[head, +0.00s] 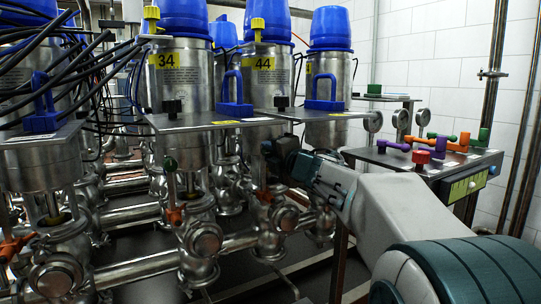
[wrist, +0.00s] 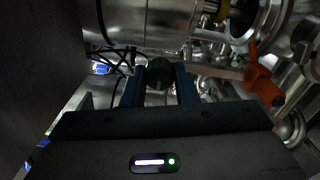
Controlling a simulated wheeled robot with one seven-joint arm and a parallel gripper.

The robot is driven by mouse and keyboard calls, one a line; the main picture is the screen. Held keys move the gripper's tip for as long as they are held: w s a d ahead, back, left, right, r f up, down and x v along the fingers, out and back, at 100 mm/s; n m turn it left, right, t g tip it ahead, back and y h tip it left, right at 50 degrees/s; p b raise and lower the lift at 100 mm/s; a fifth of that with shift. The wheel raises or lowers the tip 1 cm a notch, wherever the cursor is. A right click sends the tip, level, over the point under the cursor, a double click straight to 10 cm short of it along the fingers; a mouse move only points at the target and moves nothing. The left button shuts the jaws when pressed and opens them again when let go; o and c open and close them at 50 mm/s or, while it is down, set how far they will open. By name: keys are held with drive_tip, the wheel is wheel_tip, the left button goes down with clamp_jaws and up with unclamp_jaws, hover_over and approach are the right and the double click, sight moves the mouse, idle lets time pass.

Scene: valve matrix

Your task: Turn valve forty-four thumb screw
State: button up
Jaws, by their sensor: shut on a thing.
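Valve forty-four is the steel cylinder with a blue cap and a yellow "44" label (head: 264,63) in the middle of the head view. Its thumb screw, a dark green round knob (wrist: 159,70), sits between my two blue fingers in the wrist view. My gripper (wrist: 160,84) is shut on the knob, with a finger on each side. In the head view my gripper (head: 272,151) reaches in from the right, just below the plate under valve forty-four. The fingertips are small and dark there, and the contact is hard to see.
Valve thirty-four (head: 180,72) stands left, with its own green knob (head: 169,164) below. Steel pipes and orange handles (wrist: 262,82) crowd the space below and beside my gripper. A side table (head: 425,163) with coloured handles stands at right. Black cables hang at upper left.

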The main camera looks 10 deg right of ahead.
drive_tip(key=shift+f, duration=0.15)
drive_tip(key=o, duration=1)
drive_tip(key=p+v, duration=0.2)
drive_tip(key=v, duration=1.2)
drive_tip(key=shift+r+p, duration=0.25)
drive_tip(key=shift+p, duration=0.1)
